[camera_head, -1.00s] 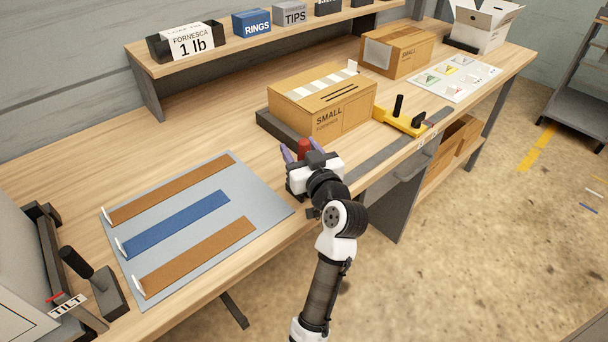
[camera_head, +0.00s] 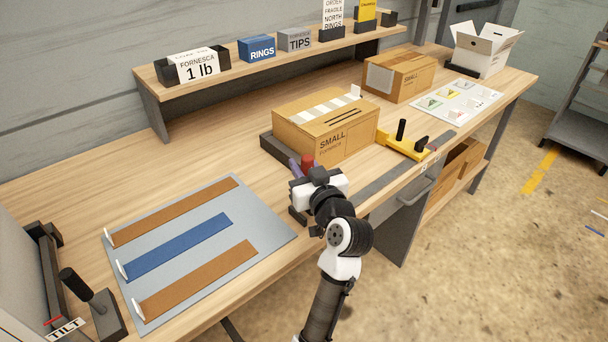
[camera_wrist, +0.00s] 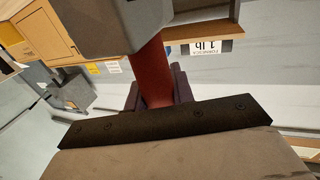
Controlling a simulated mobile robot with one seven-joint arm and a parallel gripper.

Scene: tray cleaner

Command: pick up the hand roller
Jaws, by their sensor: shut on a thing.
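My gripper (camera_head: 301,165) is over the front of the bench, before the SMALL Fornesca box. Its purple fingers are shut on a red upright handle (camera_head: 307,160), which I take as the hand roller's. In the wrist view the red handle (camera_wrist: 152,72) stands between the purple fingers (camera_wrist: 155,92), under a grey block at the top. A dark piece (camera_head: 297,215) shows just below my gripper; I cannot tell if it belongs to the roller. My gripper and arm hide most of the roller, and its clearance over the bench is unclear.
The SMALL box (camera_head: 325,130) stands right behind my gripper. A yellow tool with black knobs (camera_head: 408,145) is to the right. A grey mat (camera_head: 215,268) with brown and blue strips lies left. A shelf with labelled bins (camera_head: 150,100) runs behind. Open bench lies between mat and shelf.

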